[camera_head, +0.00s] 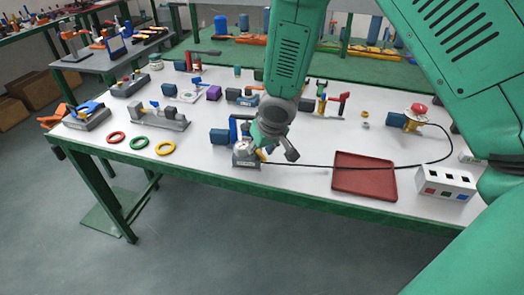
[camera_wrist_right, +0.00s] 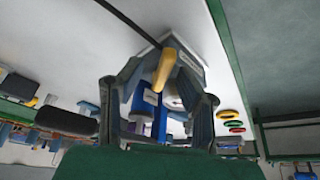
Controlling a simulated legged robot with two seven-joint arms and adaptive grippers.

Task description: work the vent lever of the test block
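The test block (camera_head: 246,158) is a small grey block near the table's front edge, with a blue upright part (camera_head: 233,129) and a black cable. In the right wrist view, the block (camera_wrist_right: 190,58) is pale, with a yellow lever (camera_wrist_right: 164,68) in front of it and blue parts below. My right gripper (camera_head: 270,142) is over the block's right side and hides part of it. In the wrist view its fingers stand apart on both sides of the yellow lever; contact is not clear. My left gripper is not in view.
A red tray (camera_head: 364,177) and a white box with colored squares (camera_head: 444,183) stand to the right. Red, green and yellow rings (camera_head: 139,142) lie to the left. The black cable (camera_head: 310,166) runs right to a device with a red knob (camera_head: 416,110).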

